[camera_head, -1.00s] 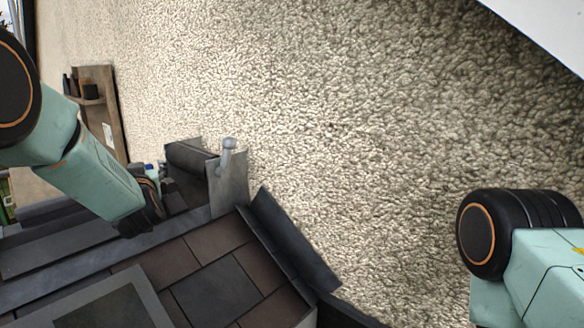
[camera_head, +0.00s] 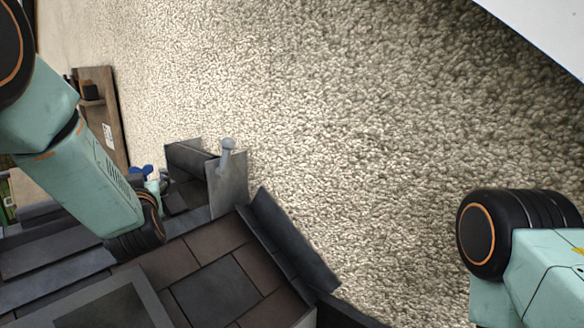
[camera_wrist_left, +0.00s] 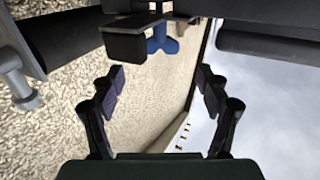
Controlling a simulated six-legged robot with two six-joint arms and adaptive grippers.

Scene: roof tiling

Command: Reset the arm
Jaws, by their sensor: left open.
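My left arm comes in from the left in the head view and reaches over the tiled roof; its gripper is hidden there behind the wrist. In the left wrist view my left gripper (camera_wrist_left: 160,88) shows with its two dark fingers wide apart and nothing between them. A dark block (camera_wrist_left: 125,47) and a blue object (camera_wrist_left: 161,40) lie beyond the fingertips in that view. My right arm shows at the right of the head view, but its gripper is out of view.
The roof (camera_head: 215,290) has brown and dark grey tiles, with dark edging (camera_head: 290,245) on its right. A grey metal bracket (camera_head: 228,180) stands at its upper edge. A wooden board (camera_head: 100,115) leans at the upper left. The pebbly wall (camera_head: 370,120) is bare.

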